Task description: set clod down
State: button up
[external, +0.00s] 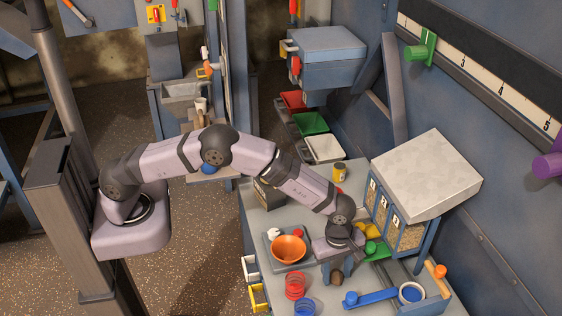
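My gripper (338,268) points down over the grey worktop (325,290), just right of the orange bowl. A small brown lump, which looks like the clod (337,278), shows between and just below the fingertips. The fingers appear closed on it. It is small here, and I cannot tell whether it touches the worktop. The orange bowl (289,249) stands on a dark square plate to the left of my gripper.
A white-topped bin unit (427,175) with numbered windows stands behind right. A yellow can (339,172) stands at the back.

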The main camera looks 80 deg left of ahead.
aim_at(331, 273)
jog(key=shift+o, duration=0.6)
jog(key=shift+r, duration=0.2)
notch_tip(331, 273, up, 12)
jog(key=b, duration=0.2)
jog(key=shift+s, duration=0.4)
jog(key=shift+a, duration=0.1)
jog(key=s+a+m, duration=0.2)
jog(key=a, duration=0.1)
jog(key=s+a+m, duration=0.2)
jog(key=a, duration=0.1)
jog(key=s+a+r+m, duration=0.1)
jog(key=s+a, duration=0.1)
jog(key=shift+a+r+m, duration=0.1)
jog(key=shift+a+m, duration=0.3)
jog(key=s+a+f+m, duration=0.2)
jog(key=s+a+m, duration=0.4)
jog(key=s, duration=0.5)
jog(key=s+a+f+m, duration=0.2)
jog(key=s+a+m, duration=0.3)
jog(key=s, duration=0.6)
jog(key=shift+a+m+g, duration=0.35)
jog(key=shift+m+g, duration=0.05)
jog(key=shift+m, duration=0.6)
